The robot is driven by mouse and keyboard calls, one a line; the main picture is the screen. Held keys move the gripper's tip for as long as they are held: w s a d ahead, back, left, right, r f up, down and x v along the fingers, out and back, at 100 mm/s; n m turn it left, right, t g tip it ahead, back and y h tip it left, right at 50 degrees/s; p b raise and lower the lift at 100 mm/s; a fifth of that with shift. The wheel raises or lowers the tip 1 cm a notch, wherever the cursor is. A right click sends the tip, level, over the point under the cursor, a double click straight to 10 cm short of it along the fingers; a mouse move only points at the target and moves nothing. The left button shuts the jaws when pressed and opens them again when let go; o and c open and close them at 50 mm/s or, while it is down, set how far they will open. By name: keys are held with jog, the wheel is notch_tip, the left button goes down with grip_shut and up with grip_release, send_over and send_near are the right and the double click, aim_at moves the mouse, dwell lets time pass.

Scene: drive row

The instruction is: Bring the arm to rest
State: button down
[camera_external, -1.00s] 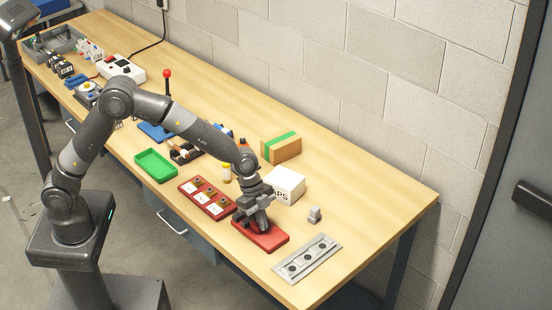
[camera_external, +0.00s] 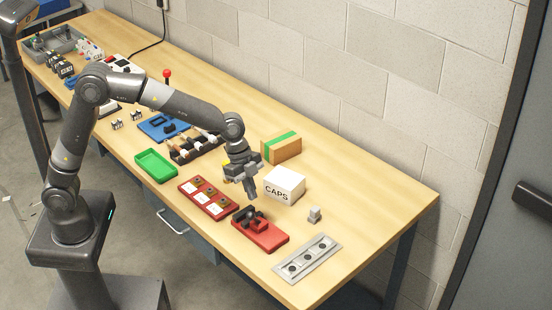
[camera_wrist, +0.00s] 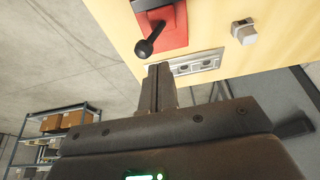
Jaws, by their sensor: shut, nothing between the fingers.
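My gripper (camera_external: 250,188) is shut and empty. It hangs in the air above the bench, just left of the white CAPS box (camera_external: 285,184) and above and behind a red block with a dark clamp-like fixture (camera_external: 262,234). In the wrist view the closed fingers (camera_wrist: 158,72) point toward the red fixture (camera_wrist: 174,30), whose dark ball-ended lever (camera_wrist: 144,47) stands out. My arm reaches from its base at the left across the bench, bent at the elbow.
Near the gripper are a red tray with white cards (camera_external: 208,199), a grey plate with round holes (camera_external: 306,258), a small grey block (camera_external: 314,214) and a cardboard box with green tape (camera_external: 281,148). A green tray (camera_external: 155,165) lies further left.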

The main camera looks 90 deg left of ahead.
jog(key=s+d+r+n+t+y, duration=0.1)
jog(key=s+r+n, duration=0.1)
jog(key=s+r, duration=0.6)
jog(key=s+r+n+y, duration=0.1)
jog(key=s+r+n, duration=0.15)
jog(key=s, duration=0.95)
jog(key=s+n+t, duration=0.1)
jog(key=s+n, duration=0.3)
jog(key=s, duration=1.3)
jog(key=shift+s+a+f+t+y, duration=0.3)
jog(key=shift+s+a+f+y, duration=0.05)
jog(key=shift+a+f+y, duration=0.1)
